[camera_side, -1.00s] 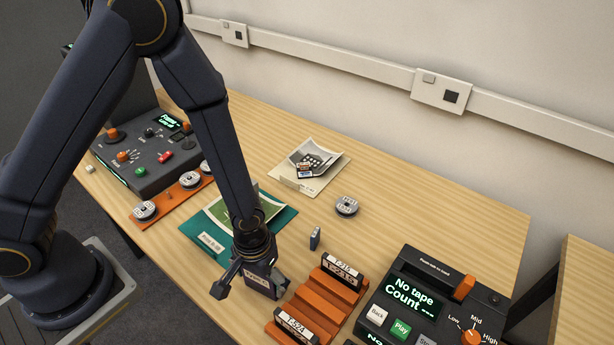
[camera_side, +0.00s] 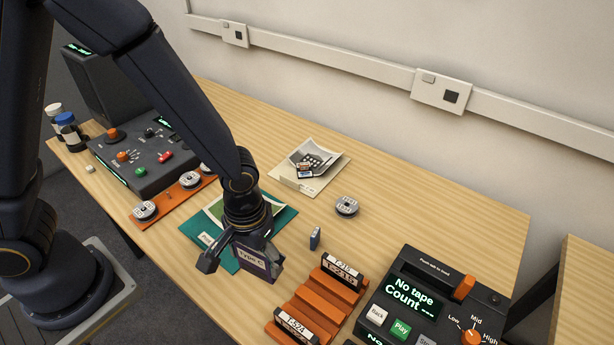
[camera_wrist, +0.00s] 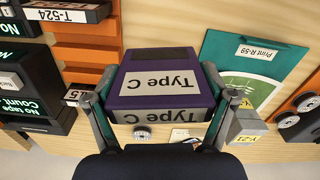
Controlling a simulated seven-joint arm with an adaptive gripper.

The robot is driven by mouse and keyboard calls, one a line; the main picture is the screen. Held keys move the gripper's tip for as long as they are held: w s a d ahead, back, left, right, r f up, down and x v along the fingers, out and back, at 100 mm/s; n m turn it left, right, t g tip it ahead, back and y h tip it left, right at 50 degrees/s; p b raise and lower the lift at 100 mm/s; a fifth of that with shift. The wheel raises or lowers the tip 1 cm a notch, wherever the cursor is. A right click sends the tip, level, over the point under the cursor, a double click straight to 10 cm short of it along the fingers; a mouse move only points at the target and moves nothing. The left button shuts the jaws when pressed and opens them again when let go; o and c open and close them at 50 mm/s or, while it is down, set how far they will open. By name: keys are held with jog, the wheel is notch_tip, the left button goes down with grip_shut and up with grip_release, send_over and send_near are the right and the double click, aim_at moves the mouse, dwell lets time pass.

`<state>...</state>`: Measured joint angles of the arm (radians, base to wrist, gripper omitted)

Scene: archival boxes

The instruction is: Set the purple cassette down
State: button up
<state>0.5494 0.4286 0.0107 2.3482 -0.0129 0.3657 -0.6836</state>
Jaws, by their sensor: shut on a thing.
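The purple cassette (camera_side: 262,262) with a white "Type C" label is held in my gripper (camera_side: 240,262). In the wrist view the cassette (camera_wrist: 135,102) sits between both fingers of the gripper (camera_wrist: 160,100), its label facing the camera. In the side view it appears above the table, left of the orange rack (camera_side: 318,308); its exact height is hard to judge. The rack has dark cassettes labelled T-215 (camera_side: 343,270) and T-524 (camera_side: 296,326) at its far and near ends, with bare orange slots between them.
A tape player (camera_side: 415,295) reading "No tape" stands right of the rack. A teal folder (camera_side: 283,218) with a green print lies behind my gripper.

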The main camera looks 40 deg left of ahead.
jog(key=w+d+r+m, duration=0.1)
jog(key=w+d+r, duration=0.2)
jog(key=w, duration=0.3)
jog(key=w+d+r+m, duration=0.1)
jog(key=w+d+r, duration=0.25)
jog(key=w, duration=0.25)
jog(key=w+d+f, duration=0.1)
jog(key=w+f, duration=0.2)
jog(key=w, duration=0.1)
jog(key=w+d+f, duration=0.2)
jog(key=w+f, duration=0.1)
jog(key=w, duration=0.1)
jog(key=w+d+f, duration=0.2)
jog(key=w+f, duration=0.1)
jog(key=w, duration=0.2)
jog(key=shift+w+f, duration=0.1)
jog(key=shift+f, duration=0.2)
jog(key=shift+w+d+f, duration=0.25)
jog(key=shift+w+f, duration=0.2)
jog(key=shift+f, duration=1.55)
jog(key=shift+f, duration=0.1)
jog(key=o, duration=1.5)
jog(key=shift+o, duration=0.2)
